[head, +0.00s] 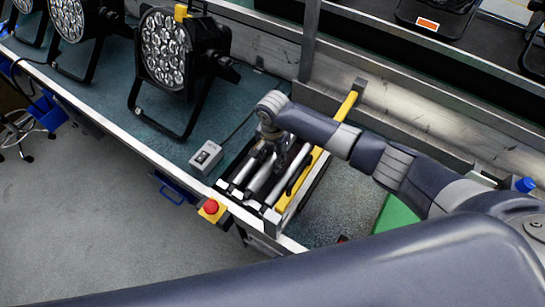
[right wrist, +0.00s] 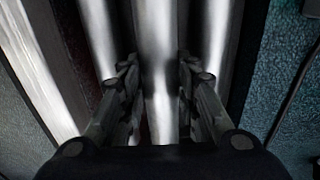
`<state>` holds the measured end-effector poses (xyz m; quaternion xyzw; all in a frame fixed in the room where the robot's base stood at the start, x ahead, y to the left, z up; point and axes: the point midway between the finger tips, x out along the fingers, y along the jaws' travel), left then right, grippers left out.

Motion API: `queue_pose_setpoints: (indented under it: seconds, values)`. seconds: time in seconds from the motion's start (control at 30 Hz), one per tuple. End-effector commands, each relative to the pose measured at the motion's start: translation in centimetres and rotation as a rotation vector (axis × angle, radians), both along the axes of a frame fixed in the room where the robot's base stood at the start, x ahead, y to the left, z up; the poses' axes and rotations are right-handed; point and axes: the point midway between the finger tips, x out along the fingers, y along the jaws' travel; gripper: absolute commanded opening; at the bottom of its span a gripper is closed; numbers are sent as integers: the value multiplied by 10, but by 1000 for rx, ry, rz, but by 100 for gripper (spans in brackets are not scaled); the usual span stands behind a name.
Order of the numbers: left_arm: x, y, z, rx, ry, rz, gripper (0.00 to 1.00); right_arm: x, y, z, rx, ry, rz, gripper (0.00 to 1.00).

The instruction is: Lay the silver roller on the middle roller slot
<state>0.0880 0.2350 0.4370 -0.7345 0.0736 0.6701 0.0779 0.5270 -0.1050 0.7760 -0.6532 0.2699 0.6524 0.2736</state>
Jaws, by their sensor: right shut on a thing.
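The silver roller (right wrist: 157,50) runs between the two fingers of my right gripper (right wrist: 157,100), which is shut on it. In the head view the right gripper (head: 271,155) is over the roller frame (head: 274,216), and the held roller (head: 260,176) lies lengthwise between the other rollers, at the middle slot. One roller (right wrist: 97,35) is to its left and another (right wrist: 217,35) to its right, roughly parallel. I cannot tell whether the held roller rests in the slot or is just above it; the slot ends are hard to make out. My left gripper is not in view.
A yellow rail (head: 302,183) runs along the frame's right side. A grey switch box (head: 206,157) and a red emergency button (head: 211,207) are left of the frame. Par cans (head: 165,48) stand farther back on the bench. A green block (head: 394,213) is to the right.

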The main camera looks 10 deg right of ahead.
Motion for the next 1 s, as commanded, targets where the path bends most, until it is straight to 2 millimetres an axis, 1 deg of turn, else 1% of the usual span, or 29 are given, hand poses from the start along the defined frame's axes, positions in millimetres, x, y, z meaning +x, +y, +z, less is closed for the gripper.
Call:
queue_pose_setpoints:
  seconds: [0.13,0.17,0.2,0.23,0.27,0.53,0.67,0.77,1.0]
  values:
    - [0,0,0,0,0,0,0,0,0,0,1,-1,0,0]
    - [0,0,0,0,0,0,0,0,0,0,1,-1,0,34]
    - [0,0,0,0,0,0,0,1,0,1,1,-1,0,43]
    - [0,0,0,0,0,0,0,0,0,1,0,-1,0,50]
    - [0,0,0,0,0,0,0,0,0,0,0,-1,0,53]
    - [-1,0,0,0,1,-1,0,0,0,-1,-1,1,0,53]
    - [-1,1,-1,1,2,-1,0,0,0,5,0,0,0,53]
    - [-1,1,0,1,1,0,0,0,1,18,1,-1,1,53]
    - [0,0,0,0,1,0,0,1,0,69,2,-5,1,53]
